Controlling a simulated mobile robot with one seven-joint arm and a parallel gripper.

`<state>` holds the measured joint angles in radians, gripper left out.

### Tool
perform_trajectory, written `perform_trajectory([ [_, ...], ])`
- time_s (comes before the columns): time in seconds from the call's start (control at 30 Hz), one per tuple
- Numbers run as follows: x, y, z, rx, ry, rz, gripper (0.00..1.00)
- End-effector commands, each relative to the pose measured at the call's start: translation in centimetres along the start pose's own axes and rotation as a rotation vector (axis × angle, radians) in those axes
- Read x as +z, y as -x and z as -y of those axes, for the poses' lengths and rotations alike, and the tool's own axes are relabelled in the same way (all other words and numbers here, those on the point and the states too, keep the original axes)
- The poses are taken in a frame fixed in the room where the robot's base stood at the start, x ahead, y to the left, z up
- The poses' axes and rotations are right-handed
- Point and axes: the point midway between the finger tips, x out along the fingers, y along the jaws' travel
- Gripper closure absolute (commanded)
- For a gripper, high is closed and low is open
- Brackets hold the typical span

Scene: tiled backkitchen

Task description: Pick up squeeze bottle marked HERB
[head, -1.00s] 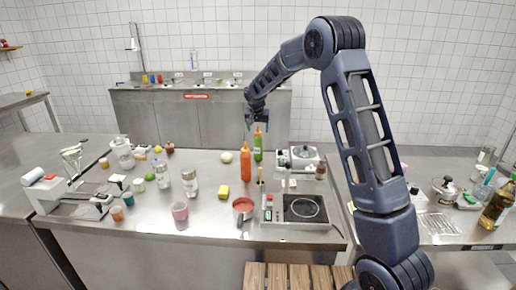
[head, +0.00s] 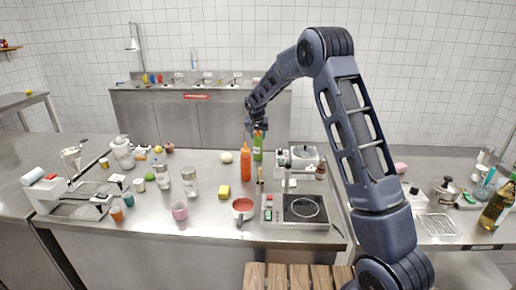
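A green squeeze bottle (head: 257,152) with an orange top stands upright at the back of the steel counter; its label is too small to read. An orange-red squeeze bottle (head: 245,164) stands just in front of it to the left. My gripper (head: 258,130) points down at the top of the green bottle and partly covers it. The fingers are small and dark here, so I cannot tell whether they touch the bottle or are apart from it.
A hot plate (head: 303,208), a red-filled pot (head: 243,207) and a yellow sponge (head: 224,191) lie nearer the front. A white kitchen scale (head: 300,158) is close on the right of the green bottle. A pale round item (head: 226,157) is to the left.

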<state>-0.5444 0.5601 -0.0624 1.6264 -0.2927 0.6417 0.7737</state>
Motion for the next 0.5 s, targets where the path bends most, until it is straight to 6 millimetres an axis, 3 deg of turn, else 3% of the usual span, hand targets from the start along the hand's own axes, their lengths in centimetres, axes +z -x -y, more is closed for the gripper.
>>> perform_trajectory([
  [0.03, 0.0, 0.0, 0.0, 0.0, 0.0, 0.0, 0.89],
  [0.1, 0.0, 0.1, 0.0, 0.0, 0.0, -0.001, 1.0],
  [0.37, -0.1, 0.3, 0.0, -0.001, 0.0, -0.001, 1.0],
  [0.5, -0.7, 1.5, 0.0, -0.002, -0.001, -0.004, 1.0],
])
